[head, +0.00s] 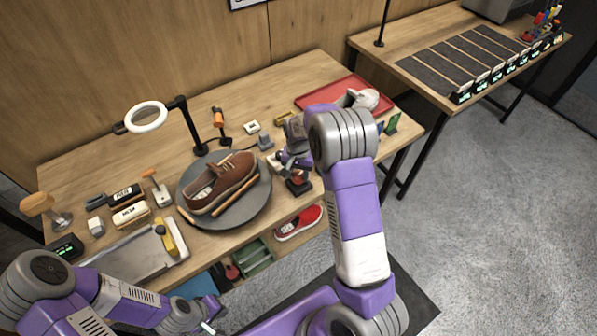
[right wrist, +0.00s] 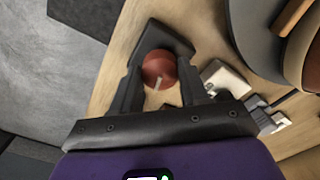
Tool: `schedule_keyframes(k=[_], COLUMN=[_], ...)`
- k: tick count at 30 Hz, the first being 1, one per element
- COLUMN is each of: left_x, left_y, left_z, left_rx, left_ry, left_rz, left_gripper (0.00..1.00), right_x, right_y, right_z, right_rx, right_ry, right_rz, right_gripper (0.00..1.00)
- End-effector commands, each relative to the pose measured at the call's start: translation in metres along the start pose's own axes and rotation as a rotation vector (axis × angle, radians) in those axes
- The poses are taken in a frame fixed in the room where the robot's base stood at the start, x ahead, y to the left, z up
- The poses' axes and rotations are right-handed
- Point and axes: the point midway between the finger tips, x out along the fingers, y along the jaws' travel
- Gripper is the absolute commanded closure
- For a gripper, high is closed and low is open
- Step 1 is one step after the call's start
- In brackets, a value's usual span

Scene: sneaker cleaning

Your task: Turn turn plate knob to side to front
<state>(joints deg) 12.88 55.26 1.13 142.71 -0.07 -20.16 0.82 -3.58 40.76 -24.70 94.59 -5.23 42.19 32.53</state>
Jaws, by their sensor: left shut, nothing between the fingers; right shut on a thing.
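The turn plate (head: 253,207) is a dark round disc on the table with a brown sneaker (head: 221,181) on it. Its edge also shows at the upper right of the right wrist view (right wrist: 250,45). The knob (right wrist: 158,67) is round and red, with a pale pointer line toward the lower side of the right wrist view. It sits on a dark base (right wrist: 160,35). My right gripper (right wrist: 158,80) is shut on the knob, one finger on each side. My left gripper (head: 212,317) is shut and empty at the table's front.
A ring lamp (head: 147,117) stands behind the plate. Brushes, boxes and a tray (head: 135,258) lie to its left. A red tray (head: 335,92) is at the back right. A red shoe (head: 299,222) sits on the shelf below. A white block (right wrist: 226,80) lies close beside my right gripper.

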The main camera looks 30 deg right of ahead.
Motion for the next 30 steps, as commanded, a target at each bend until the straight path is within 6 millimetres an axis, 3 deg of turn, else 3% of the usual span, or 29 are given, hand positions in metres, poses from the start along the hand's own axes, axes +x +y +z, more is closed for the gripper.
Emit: schedule_keyframes(k=[12,30], left_x=[-0.0064,-0.0071], left_y=[0.0024,0.0027], left_z=[0.0003,0.0003], left_rx=[0.0,0.0], left_ry=[0.0,0.0], left_rz=[0.0,0.0], left_gripper=[1.0,1.0], right_x=[-0.0014,-0.001], right_y=[-0.0007,-0.0006], right_z=[-0.0012,-0.0015], right_rx=[0.219,0.259], right_ry=[0.004,0.004], right_rz=[-0.002,-0.003], right_gripper=[0.86,0.86])
